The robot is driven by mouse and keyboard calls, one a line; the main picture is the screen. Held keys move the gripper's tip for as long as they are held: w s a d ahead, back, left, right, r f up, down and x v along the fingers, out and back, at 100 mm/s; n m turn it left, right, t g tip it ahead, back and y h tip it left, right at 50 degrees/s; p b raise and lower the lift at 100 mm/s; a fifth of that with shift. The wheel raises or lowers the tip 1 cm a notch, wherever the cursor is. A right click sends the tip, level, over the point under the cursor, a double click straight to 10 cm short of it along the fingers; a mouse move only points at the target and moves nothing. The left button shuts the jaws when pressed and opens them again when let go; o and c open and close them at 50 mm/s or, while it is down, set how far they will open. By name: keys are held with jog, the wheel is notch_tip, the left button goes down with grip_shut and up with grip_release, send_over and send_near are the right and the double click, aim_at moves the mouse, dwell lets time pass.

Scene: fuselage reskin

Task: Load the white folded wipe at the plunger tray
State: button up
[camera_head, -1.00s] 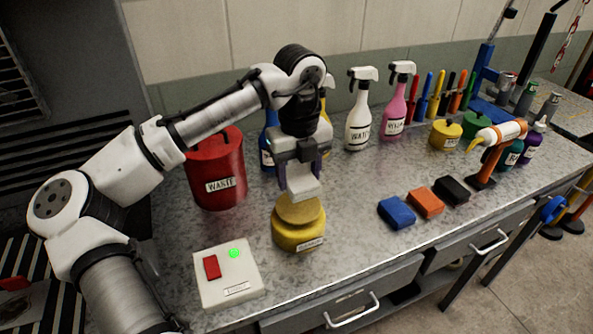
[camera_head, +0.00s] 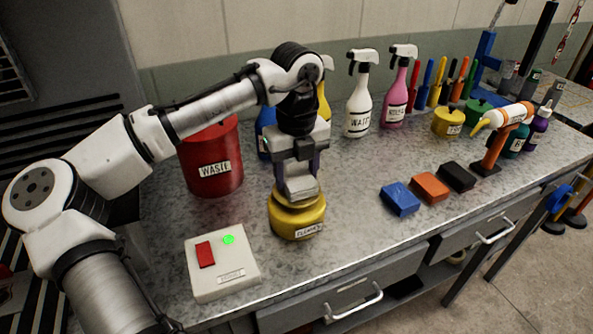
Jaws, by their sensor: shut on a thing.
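My gripper (camera_head: 298,182) points down over the yellow plunger tray (camera_head: 298,222), a round can with a label on its front. The gripper is shut on the white folded wipe (camera_head: 299,188), which shows as a pale block between the fingers. The wipe is right at the tray's top and seems to touch it, though I cannot tell how firmly. The gripper and the wipe hide most of the tray's top.
A red waste can (camera_head: 212,165) stands to the left behind the tray. A white box with a red switch and green light (camera_head: 222,262) is at front left. Blue (camera_head: 400,199), orange (camera_head: 430,187) and black (camera_head: 458,177) blocks lie to the right. Spray bottles (camera_head: 358,105) stand behind.

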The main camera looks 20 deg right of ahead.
aim_at(297, 176)
jog(key=shift+f, duration=0.8)
dwell(0.9)
dwell(0.4)
notch_tip(297, 176, up, 7)
jog(key=p, duration=0.6)
jog(key=shift+p, duration=0.4)
dwell(0.4)
